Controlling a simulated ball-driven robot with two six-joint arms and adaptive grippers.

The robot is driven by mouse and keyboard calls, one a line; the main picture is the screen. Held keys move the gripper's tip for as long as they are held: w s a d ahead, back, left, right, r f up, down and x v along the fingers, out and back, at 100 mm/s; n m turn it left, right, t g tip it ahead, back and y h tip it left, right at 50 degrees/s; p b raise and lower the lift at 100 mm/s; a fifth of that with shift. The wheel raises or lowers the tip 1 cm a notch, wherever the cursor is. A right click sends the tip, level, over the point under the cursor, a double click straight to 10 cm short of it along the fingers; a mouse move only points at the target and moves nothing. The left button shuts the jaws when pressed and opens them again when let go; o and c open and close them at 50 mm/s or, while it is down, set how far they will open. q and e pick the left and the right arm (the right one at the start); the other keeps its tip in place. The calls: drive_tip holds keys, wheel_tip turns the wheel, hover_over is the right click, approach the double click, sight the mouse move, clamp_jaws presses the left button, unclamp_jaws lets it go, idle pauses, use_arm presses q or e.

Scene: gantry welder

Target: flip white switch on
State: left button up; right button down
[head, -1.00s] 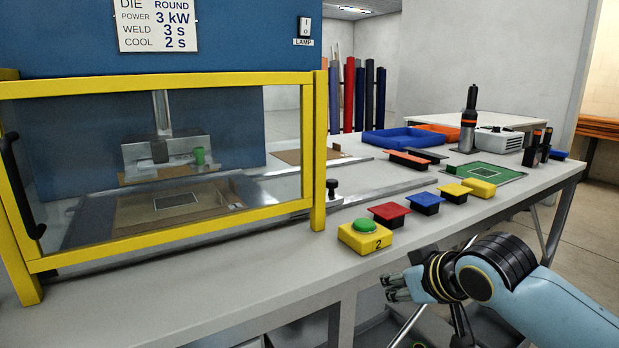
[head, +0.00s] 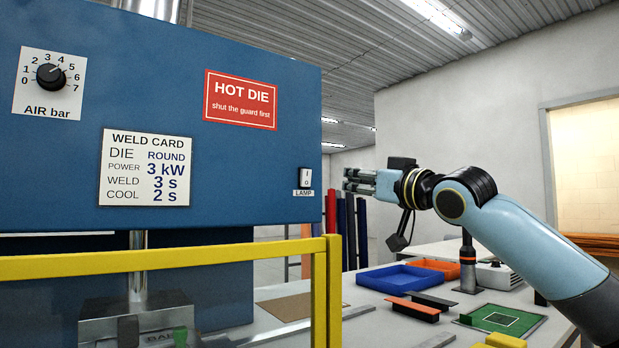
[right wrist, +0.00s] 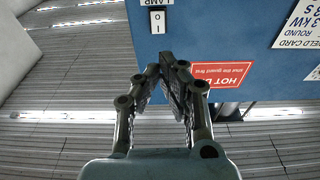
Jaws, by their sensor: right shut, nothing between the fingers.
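The white rocker switch (head: 305,179), marked I above and O below, sits over the LAMP label at the right end of the blue machine front. I cannot tell which half is pressed in. My right gripper (head: 347,181) is raised to about the switch's height, just right of it in the head view, with its fingers pointing left. It is shut and empty. In the right wrist view the switch (right wrist: 157,21) appears upside down, above the right gripper's fingertips (right wrist: 172,62), and seems apart from them. My left gripper is out of view.
The yellow guard frame (head: 170,262) stands below the machine front. A black AIR knob (head: 50,76), the weld card (head: 145,168) and a red HOT DIE sign (head: 240,100) are on the blue panel. A blue tray (head: 398,277) lies on the bench.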

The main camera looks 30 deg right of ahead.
drive_tip(key=p, duration=0.1)
approach(306, 174)
drive_tip(key=p+x, duration=0.1)
drive_tip(key=x, duration=0.5)
drive_tip(key=shift+w+a, duration=0.1)
drive_tip(key=shift+w, duration=0.25)
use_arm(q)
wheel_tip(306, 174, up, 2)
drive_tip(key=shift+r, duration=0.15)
use_arm(e)
drive_tip(key=shift+w, duration=0.3)
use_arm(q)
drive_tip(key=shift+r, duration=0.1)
